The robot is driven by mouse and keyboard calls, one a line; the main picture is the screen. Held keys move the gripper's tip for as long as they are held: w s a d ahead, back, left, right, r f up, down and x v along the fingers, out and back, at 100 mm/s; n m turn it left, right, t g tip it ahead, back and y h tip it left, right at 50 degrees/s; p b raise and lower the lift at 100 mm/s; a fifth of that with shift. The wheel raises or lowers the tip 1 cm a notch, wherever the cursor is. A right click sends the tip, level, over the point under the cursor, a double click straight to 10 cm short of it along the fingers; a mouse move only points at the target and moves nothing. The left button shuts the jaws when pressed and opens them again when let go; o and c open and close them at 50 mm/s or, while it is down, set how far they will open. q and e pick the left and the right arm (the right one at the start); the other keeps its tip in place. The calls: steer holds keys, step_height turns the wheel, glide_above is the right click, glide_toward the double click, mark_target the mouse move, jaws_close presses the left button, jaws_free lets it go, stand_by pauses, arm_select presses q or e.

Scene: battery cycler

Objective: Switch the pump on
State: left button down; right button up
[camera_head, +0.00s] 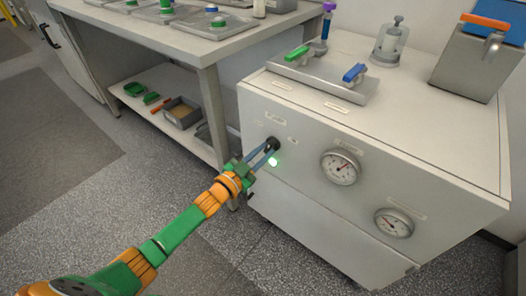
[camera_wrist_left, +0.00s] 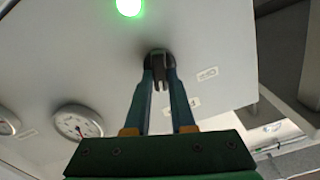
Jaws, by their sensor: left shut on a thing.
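The pump cabinet (camera_head: 300,190) is a pale box with a front panel. A black rotary switch (camera_head: 273,143) sits near the panel's upper left; it also shows in the left wrist view (camera_wrist_left: 158,58). My left gripper (camera_head: 268,149) reaches it from the front, its two blue fingers shut on the switch's handle. The fingertips cover part of the switch in the head view. A green lamp (camera_head: 273,161) glows just below the switch; it also shines at the top of the left wrist view (camera_wrist_left: 130,6). My right gripper is not in view.
Two round gauges, an upper one (camera_head: 340,167) and a lower one (camera_head: 394,223), sit right of the switch. On top are a valve plate (camera_head: 325,80) with green and blue handles, and a metal box (camera_head: 478,62). A workbench (camera_head: 190,45) stands at the left.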

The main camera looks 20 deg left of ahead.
arm_select(q)
steer(key=shift+f+m, duration=0.1)
steer(key=shift+m, duration=1)
steer(key=c, duration=0.8)
jaws_free()
steer(key=shift+o, duration=0.2)
